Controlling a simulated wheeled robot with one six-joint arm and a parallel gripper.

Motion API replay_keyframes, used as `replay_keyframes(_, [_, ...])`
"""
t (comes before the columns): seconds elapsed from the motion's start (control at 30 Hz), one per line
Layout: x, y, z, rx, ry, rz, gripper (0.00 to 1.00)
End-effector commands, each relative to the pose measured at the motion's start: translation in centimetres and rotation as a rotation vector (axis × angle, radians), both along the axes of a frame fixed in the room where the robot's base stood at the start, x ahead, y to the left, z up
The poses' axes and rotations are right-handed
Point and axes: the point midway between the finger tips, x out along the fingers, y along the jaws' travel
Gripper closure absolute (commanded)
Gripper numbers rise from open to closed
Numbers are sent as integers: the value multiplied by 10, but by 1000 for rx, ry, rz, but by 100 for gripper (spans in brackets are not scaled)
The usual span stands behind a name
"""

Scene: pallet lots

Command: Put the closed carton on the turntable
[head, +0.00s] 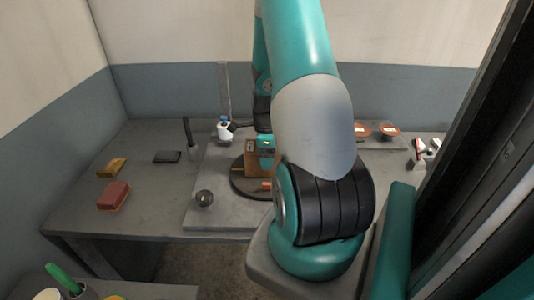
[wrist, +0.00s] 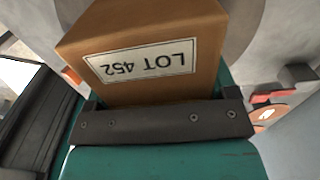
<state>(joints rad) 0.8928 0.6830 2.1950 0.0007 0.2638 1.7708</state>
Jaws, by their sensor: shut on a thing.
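The carton (head: 250,161) is a brown box over the dark round turntable (head: 239,188) in the head view. I cannot tell whether its bottom touches the disc. In the wrist view the carton (wrist: 198,32) fills the upper middle and bears a white label reading LOT 452, upside down. My gripper (head: 265,147) is shut on the carton; its dark jaw (wrist: 165,122) lies against the box in the wrist view. The carton's right side is hidden behind my arm in the head view. A small orange mark (head: 266,184) shows on the turntable.
Left are a red block (head: 114,196), a yellow block (head: 111,168) and a dark flat box (head: 167,157). Reddish round dishes (head: 388,130) stand at the right.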

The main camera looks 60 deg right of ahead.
Motion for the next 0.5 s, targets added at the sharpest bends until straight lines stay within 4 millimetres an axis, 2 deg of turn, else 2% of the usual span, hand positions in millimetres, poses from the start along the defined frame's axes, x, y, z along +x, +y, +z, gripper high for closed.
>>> replay_keyframes(0.07, [0, 0, -3, 0, 0, 0, 56])
replay_keyframes(0.1, [0, 0, -3, 0, 0, 0, 17])
replay_keyframes(0.17, [0, 0, -3, 0, 0, 0, 3])
replay_keyframes(0.2, [0, 0, -3, 0, 0, 0, 0])
replay_keyframes(0.5, [0, -1, 5, -3, -1, 0, 0])
